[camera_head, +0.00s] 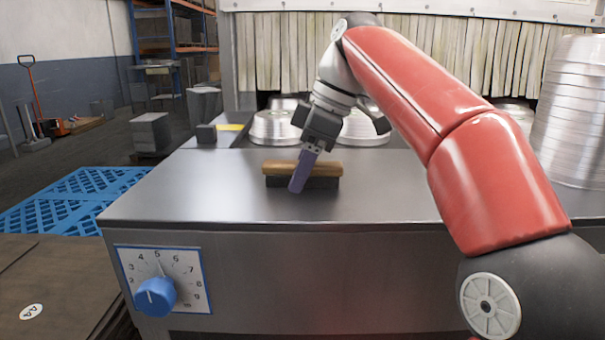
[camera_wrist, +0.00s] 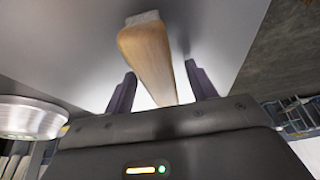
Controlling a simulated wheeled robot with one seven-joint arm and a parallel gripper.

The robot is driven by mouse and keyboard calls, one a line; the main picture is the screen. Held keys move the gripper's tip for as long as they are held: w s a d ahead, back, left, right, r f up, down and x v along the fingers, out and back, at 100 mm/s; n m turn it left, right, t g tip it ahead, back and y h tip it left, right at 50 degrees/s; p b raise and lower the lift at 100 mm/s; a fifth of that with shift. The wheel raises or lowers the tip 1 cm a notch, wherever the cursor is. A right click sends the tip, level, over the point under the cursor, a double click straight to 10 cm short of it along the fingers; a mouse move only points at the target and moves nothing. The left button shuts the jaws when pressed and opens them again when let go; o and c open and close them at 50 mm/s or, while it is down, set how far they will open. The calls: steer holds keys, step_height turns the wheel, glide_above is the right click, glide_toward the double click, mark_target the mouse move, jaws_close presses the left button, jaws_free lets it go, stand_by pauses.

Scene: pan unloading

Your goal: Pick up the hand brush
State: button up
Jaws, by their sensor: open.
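The hand brush (camera_head: 326,168) has a wooden back and dark bristles. It lies on the metal table top (camera_head: 205,190) near the front edge. My gripper (camera_head: 297,186) is over the brush from above, and a purple finger crosses in front of its middle. In the wrist view the wooden brush handle (camera_wrist: 150,62) runs between the two fingers of my gripper (camera_wrist: 163,90), which stand open with a gap on each side. The part of the brush behind the finger is hidden in the head view.
Round metal pans (camera_head: 272,128) stand behind the brush, before a strip curtain (camera_head: 283,55). A tall pan stack (camera_head: 572,112) stands at the right. A blue dial (camera_head: 155,297) is on the table's front. The table top left of the brush is clear.

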steer(key=shift+c, duration=0.3)
steer(key=c, duration=1)
steer(key=shift+r, duration=0.1)
